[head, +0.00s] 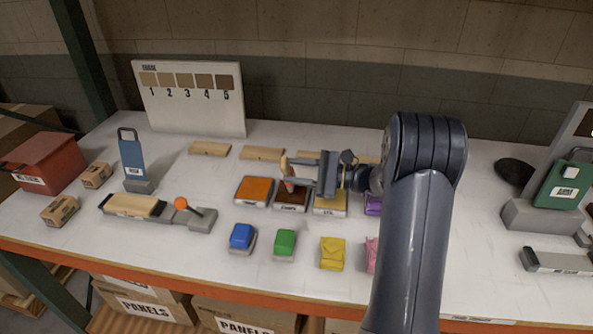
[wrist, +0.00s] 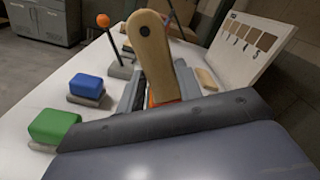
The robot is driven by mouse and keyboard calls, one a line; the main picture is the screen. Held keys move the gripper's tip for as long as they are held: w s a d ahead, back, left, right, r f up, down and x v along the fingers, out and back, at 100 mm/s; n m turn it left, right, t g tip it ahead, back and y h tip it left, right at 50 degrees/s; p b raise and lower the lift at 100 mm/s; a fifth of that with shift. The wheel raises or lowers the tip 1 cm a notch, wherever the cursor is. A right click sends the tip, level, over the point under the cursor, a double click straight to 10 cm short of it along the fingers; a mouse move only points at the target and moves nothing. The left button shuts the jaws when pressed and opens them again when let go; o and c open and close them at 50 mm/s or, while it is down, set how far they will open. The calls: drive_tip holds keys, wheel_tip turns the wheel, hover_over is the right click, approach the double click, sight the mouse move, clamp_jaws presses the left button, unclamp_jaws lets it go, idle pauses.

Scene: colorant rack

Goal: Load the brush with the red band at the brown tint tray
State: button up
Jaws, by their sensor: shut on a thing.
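My gripper (head: 304,178) is shut on a brush (head: 285,164) with a pale wooden handle. The brush stands roughly upright, handle end up, and its handle fills the middle of the wrist view (wrist: 152,50). A red band shows low on it, near the jaws. The brown tint tray (head: 290,203) lies under the brush, between the orange tray (head: 254,190) and the yellow tray (head: 330,207). The jaws partly cover the brown tray. The bristles are hidden, so I cannot tell whether they touch it.
Blue (head: 242,237), green (head: 285,243), yellow (head: 332,252) and pink blocks stand in front of the trays. A lever device with an orange knob (head: 181,203) is at left. A numbered swatch board (head: 190,110) stands behind. A purple tray (head: 373,205) is partly hidden by my arm.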

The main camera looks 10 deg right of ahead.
drive_tip(key=shift+f+b, duration=0.35)
drive_tip(key=shift+f, duration=0.1)
idle(1.3)
drive_tip(key=shift+r, duration=0.15)
wheel_tip(320, 180, up, 7)
drive_tip(key=p, duration=0.4)
idle(0.8)
